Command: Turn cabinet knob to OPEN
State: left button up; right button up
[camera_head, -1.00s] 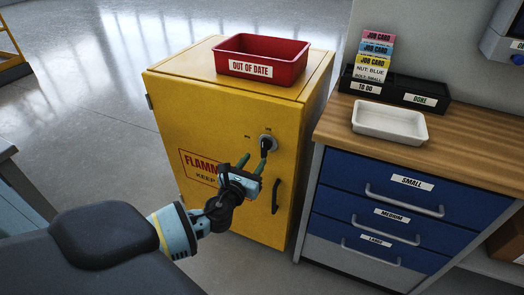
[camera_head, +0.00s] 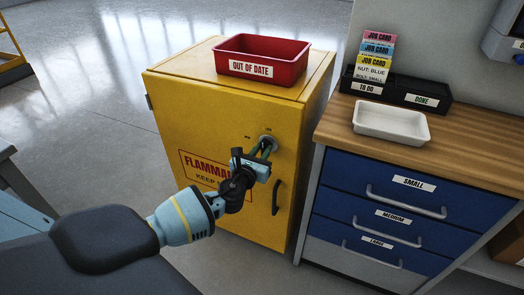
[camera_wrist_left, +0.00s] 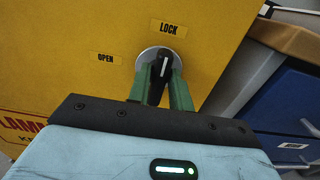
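The yellow cabinet (camera_head: 215,125) has a black knob (camera_wrist_left: 161,66) on a round silver plate, high on the right side of its door. The knob's white line points up toward the LOCK label (camera_wrist_left: 169,29). The OPEN label (camera_wrist_left: 105,58) is to the left of the knob. My left gripper (camera_head: 262,148) is at the knob. In the wrist view its green fingers (camera_wrist_left: 160,84) stand on either side of the knob, close against it, and appear shut on it. In the head view the fingers partly hide the knob. My right gripper is not in view.
A red OUT OF DATE bin (camera_head: 262,56) sits on the cabinet. The cabinet's black handle (camera_head: 276,197) is below the knob. A blue drawer unit (camera_head: 400,195) stands close on the right, with a white tray (camera_head: 391,124) and a black card holder (camera_head: 424,107) on top.

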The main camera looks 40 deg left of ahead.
pick_arm(q)
grip_shut()
jog(key=n+b, duration=0.1)
jog(key=n, duration=0.2)
jog(key=shift+a+f, duration=0.1)
jog(key=shift+a, duration=0.05)
jog(key=shift+s+a+f+n+b, duration=0.15)
jog(key=shift+n+b, duration=0.5)
jog(key=shift+n, duration=3.05)
jog(key=shift+w+a+f+n+b, duration=0.15)
jog(key=shift+n+b, duration=0.5)
jog(key=shift+n, duration=3.05)
jog(key=shift+s, duration=0.1)
